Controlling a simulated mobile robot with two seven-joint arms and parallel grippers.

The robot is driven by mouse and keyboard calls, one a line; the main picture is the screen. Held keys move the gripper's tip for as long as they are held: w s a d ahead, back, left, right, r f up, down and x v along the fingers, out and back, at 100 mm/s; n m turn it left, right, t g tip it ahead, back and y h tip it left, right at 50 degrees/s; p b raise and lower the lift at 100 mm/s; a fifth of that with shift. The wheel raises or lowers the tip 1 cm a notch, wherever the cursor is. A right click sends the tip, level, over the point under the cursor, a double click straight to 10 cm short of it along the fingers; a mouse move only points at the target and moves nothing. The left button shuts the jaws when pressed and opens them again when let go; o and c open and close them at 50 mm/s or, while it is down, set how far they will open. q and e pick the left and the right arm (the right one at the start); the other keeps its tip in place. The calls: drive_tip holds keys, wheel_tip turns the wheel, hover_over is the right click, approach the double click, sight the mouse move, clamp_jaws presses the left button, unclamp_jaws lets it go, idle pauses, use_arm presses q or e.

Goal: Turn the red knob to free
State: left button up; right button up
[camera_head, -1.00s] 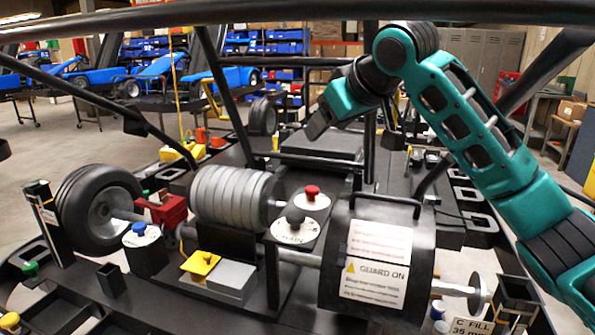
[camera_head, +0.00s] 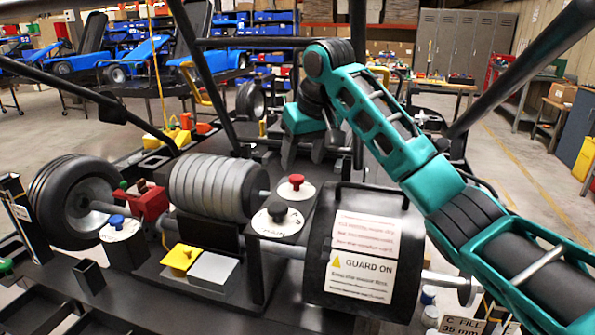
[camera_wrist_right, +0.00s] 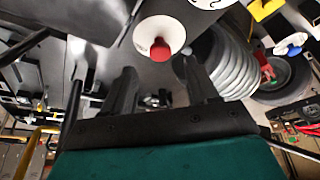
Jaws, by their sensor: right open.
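The red knob (camera_head: 296,180) stands on a white round dial plate beside the grey ribbed cylinder in the head view. It also shows in the right wrist view (camera_wrist_right: 160,50), above the space between the fingers. My right gripper (camera_head: 311,158) points down behind the red knob, with its two dark fingers apart and nothing between them. In the right wrist view the open fingers (camera_wrist_right: 160,85) are clear of the knob. The lettering on the red knob's plate is too small to read. My left gripper is not in view.
A black knob (camera_head: 277,211) sits just in front of the red one. The black guard drum (camera_head: 345,215) with its label stands to the right, the grey ribbed cylinder (camera_head: 215,188) to the left. A blue knob (camera_head: 116,221) is farther left. Dark frame bars cross above.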

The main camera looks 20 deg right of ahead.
sight(297, 177)
drive_tip(key=x, duration=0.5)
drive_tip(key=c, duration=1)
